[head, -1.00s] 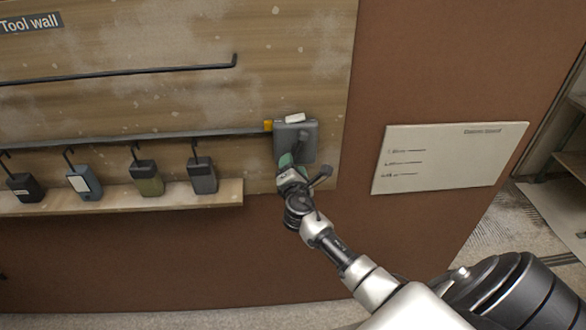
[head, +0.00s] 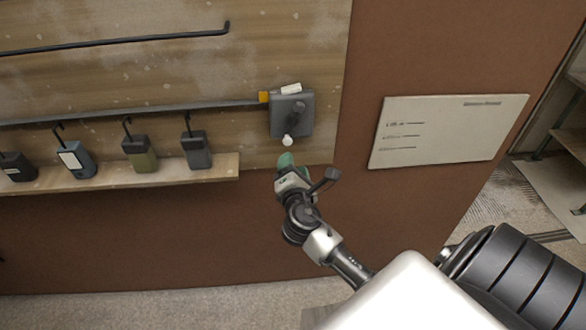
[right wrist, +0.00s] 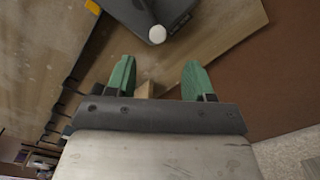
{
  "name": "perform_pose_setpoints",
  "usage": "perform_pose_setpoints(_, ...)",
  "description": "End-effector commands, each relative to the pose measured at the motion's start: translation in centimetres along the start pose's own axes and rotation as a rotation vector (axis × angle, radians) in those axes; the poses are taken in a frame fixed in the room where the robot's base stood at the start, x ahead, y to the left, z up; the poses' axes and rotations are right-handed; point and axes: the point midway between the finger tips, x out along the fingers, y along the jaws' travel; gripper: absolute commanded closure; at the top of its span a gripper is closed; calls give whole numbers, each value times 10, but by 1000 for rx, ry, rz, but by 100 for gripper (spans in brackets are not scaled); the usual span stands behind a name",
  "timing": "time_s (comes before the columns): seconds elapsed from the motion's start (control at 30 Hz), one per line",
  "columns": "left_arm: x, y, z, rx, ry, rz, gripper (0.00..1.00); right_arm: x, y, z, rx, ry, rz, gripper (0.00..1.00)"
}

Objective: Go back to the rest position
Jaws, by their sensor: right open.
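My right gripper (head: 286,162) is in front of the tool wall, just below a grey wall box (head: 301,122) with a dark lever ending in a white knob (head: 287,140). In the right wrist view the two green fingers of my right gripper (right wrist: 158,80) stand apart with nothing between them. The white knob (right wrist: 157,34) and the grey box (right wrist: 165,8) lie beyond the fingertips, apart from them. My left gripper is in no view.
Several padlock-like tools, such as the grey one (head: 197,152), hang left above a wooden ledge (head: 170,174). A black rail (head: 130,40) runs above. A white board (head: 445,130) hangs on the brown panel at right. Floor (head: 150,305) shows below.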

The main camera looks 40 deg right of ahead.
Motion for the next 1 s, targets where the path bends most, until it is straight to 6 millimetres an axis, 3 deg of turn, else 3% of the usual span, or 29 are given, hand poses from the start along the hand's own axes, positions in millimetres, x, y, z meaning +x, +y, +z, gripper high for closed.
perform_pose_setpoints(0.43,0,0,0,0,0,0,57,0,0,0,1,1,0,47)
perform_pose_setpoints(0.57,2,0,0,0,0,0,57,0,-17,-15,23,38,-32,47)
perform_pose_setpoints(0.67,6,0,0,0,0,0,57,-4,-55,-46,81,117,-108,47)
perform_pose_setpoints(0.77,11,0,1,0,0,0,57,-17,-111,-90,179,220,-231,47)
perform_pose_setpoints(0.87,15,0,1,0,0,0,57,-40,-172,-132,298,308,-383,47)
perform_pose_setpoints(1.0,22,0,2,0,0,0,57,-89,-256,-181,474,384,-612,47)
